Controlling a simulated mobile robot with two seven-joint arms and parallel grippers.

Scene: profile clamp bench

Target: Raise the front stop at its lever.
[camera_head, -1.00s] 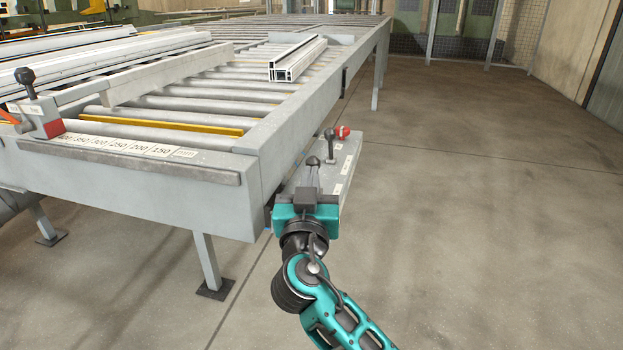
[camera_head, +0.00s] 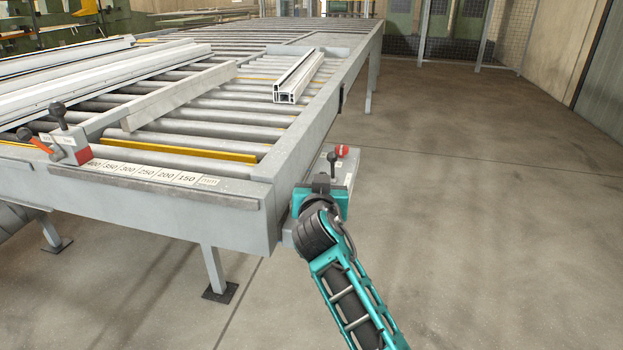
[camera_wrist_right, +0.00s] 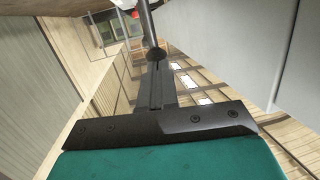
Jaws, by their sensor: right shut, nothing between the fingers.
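A control panel (camera_head: 348,173) with labels is fixed along the right side of the roller bench. A lever with a black ball knob (camera_head: 332,157) stands upright on it, beside a red button (camera_head: 342,150). My right gripper (camera_head: 322,184) is low over the panel's near end and hides that part. In the right wrist view its shut, empty fingers (camera_wrist_right: 157,82) point at a dark ball knob (camera_wrist_right: 156,55) on a metal rod (camera_wrist_right: 148,25). Whether they touch it, I cannot tell. The front stop itself cannot be made out. My left gripper is out of view.
The roller bench (camera_head: 245,200) fills the left, with a light profile (camera_head: 300,75) on its rollers. A stop block with red base and black knob (camera_head: 72,147) sits by the number scale. Open floor (camera_head: 480,200) lies to the right.

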